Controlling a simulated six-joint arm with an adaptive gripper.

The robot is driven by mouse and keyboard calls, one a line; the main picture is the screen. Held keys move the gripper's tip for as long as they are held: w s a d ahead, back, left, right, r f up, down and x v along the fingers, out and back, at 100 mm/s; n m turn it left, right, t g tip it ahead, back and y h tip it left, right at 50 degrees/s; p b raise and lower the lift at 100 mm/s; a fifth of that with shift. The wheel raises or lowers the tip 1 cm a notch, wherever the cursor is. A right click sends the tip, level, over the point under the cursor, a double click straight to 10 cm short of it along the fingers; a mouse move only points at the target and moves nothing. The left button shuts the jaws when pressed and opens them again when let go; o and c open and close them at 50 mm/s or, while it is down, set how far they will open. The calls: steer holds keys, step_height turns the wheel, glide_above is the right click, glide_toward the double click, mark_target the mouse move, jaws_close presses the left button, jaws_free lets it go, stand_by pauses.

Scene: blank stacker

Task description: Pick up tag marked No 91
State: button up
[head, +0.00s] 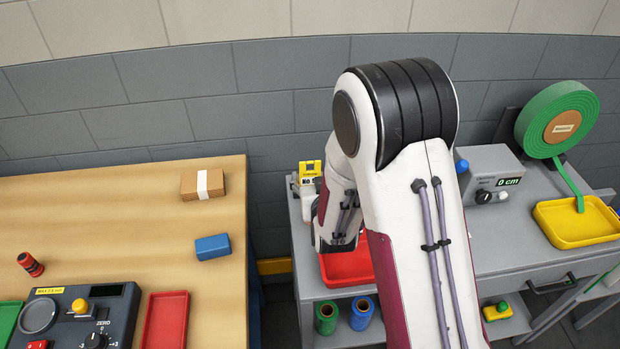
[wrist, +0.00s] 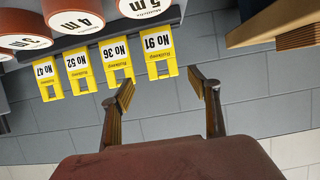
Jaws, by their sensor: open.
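In the wrist view, which shows the lettering upside down, the yellow tag marked No 91 (wrist: 159,55) hangs at the right end of a row of tags. It has a white label. Beside it hang tags No 36 (wrist: 116,64), No 52 (wrist: 79,72) and No 47 (wrist: 46,79). My gripper (wrist: 160,86) is open and empty. In this picture, its two fingertips lie just below and to either side of tag No 91, and no contact shows. In the head view my arm hides the gripper fingers and most of the tags.
Rolls marked 3 m, 4 m (wrist: 76,22) and 5 m sit beside the tags in the wrist view. A wooden bench (head: 110,200) holds a brown stack (head: 202,184) and a blue block (head: 212,247). A grey tiled wall (head: 160,100) stands behind. A red tray (head: 345,268) is partly hidden by my arm.

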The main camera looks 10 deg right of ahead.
mark_target(312, 171)
stand_by(0.3)
steer(key=shift+a+r+x, duration=0.1)
steer(key=shift+r+x, duration=0.05)
steer(key=shift+x, duration=0.6)
steer(key=shift+a+r+x, duration=0.1)
steer(key=shift+r+x, duration=0.05)
steer(key=shift+x, duration=1.8)
steer(key=c, duration=1.1)
